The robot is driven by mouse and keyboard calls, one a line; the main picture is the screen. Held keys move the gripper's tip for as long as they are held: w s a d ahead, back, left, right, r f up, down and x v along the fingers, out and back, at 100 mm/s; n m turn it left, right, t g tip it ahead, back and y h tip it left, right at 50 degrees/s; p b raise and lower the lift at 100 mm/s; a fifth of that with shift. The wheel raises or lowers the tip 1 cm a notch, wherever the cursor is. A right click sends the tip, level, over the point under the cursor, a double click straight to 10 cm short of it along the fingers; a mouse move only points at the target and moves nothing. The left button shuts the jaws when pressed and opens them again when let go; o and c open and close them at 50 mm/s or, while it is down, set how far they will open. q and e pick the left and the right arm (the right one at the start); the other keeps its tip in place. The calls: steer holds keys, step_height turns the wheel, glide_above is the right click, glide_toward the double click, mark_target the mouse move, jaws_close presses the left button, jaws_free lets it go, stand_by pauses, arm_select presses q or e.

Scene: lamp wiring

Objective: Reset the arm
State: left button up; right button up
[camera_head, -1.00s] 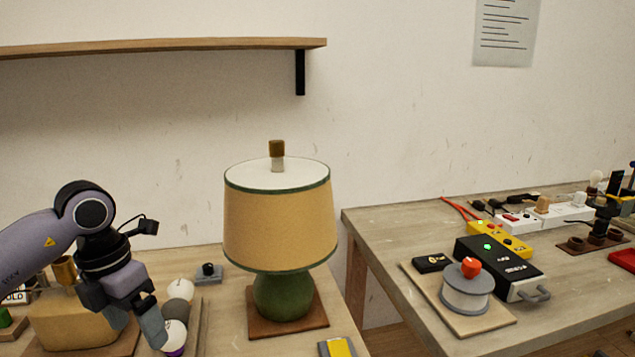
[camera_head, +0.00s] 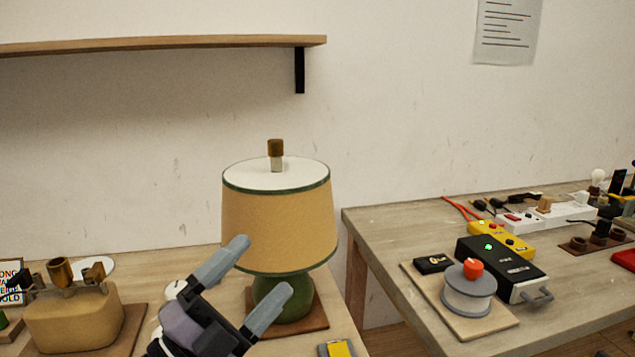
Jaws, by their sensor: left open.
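My left gripper (camera_head: 262,272) shows low in the head view, in front of the lamp. Its two grey fingers are spread apart with nothing between them. They point up and to the right, overlapping the lamp's shade and green base in the picture. I cannot tell whether they touch it. The lamp (camera_head: 278,225) has a yellow shade with green trim and stands upright on a brown square board (camera_head: 312,318). My right gripper is out of view.
A beige block with brass cups (camera_head: 75,318) stands at left. A yellow-topped grey item (camera_head: 338,348) lies at the front edge. On the right table are a spool with a red knob (camera_head: 468,290), a black box (camera_head: 500,262) and power strips (camera_head: 560,214). A wooden shelf (camera_head: 160,45) hangs above.

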arm_select(q)
steer(key=s+a+f+n+g+y, duration=0.1)
steer(key=s+a+f+n+y, duration=0.1)
steer(key=a+f+n+y, duration=0.6)
steer(key=s+a+f+n+g+y, duration=0.2)
steer(key=a+f+n+y, duration=0.4)
steer(key=f+n+y, duration=0.4)
steer(key=s+a+f+n+g+h, duration=0.1)
steer(key=s+f+n+g, duration=0.1)
steer(key=s+f+g, duration=0.55)
steer(key=s+f+n+g+h, duration=0.1)
steer(key=s+f+n+g, duration=0.3)
steer(key=s, duration=0.7)
steer(key=w+d+f+m+t+h+p, duration=0.1)
steer(key=w+d+f+m+t, duration=0.1)
steer(key=w+f+t, duration=0.4)
steer(key=shift+d+f+m+t+h, duration=0.35)
steer(key=shift+f+t, duration=0.8)
steer(key=shift+f, duration=0.5)
steer(key=shift+a, duration=0.1)
